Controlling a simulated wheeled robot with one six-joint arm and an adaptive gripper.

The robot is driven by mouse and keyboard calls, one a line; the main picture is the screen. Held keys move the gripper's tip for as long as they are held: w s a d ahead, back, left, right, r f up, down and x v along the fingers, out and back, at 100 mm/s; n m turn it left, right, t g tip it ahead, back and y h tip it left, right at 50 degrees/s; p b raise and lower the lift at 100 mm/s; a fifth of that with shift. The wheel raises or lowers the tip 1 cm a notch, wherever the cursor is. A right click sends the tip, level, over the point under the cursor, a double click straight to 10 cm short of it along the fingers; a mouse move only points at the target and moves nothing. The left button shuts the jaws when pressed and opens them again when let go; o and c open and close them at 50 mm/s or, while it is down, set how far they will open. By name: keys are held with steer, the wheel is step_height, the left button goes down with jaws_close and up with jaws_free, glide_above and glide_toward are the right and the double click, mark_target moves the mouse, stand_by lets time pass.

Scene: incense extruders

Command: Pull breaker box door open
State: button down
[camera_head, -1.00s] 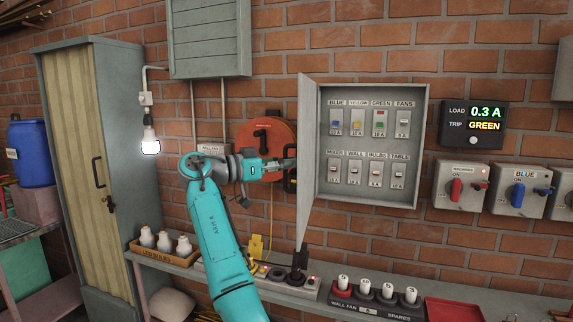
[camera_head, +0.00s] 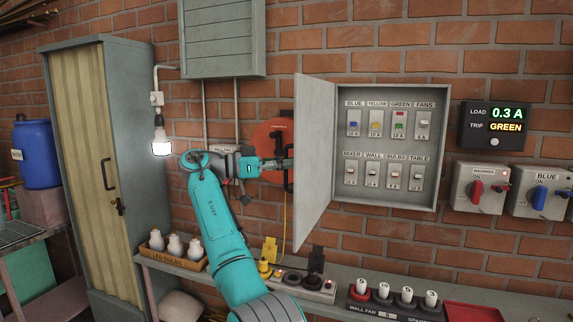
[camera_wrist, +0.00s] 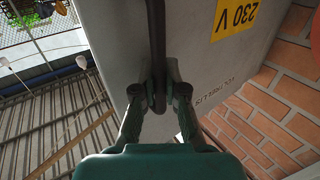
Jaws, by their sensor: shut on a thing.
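The grey breaker box (camera_head: 386,205) is on the brick wall. Its door (camera_head: 314,150) is hinged at the left and stands open, swung out toward the left, with two rows of labelled switches showing inside. My gripper (camera_head: 288,163) is at the outer face of the door. In the wrist view my gripper (camera_wrist: 161,100) is shut on the dark bar handle (camera_wrist: 156,40) of the door (camera_wrist: 205,65). The door's outer face there carries a yellow 230 V label (camera_wrist: 236,14). In the head view the handle is mostly hidden behind the door's edge.
A load display (camera_head: 493,126) and switch boxes (camera_head: 480,187) are right of the box. A bench (camera_head: 380,278) below holds spare bulbs, plugs and a red tray (camera_head: 472,312). A tall cabinet (camera_head: 130,150) and a lit bulb (camera_head: 161,143) are left. An orange reel (camera_head: 268,140) hangs behind my gripper.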

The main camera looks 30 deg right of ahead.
steer(key=c, duration=1.2)
jaws_free()
steer(key=shift+a, duration=0.15)
steer(key=v, duration=0.7)
steer(key=shift+a, duration=0.25)
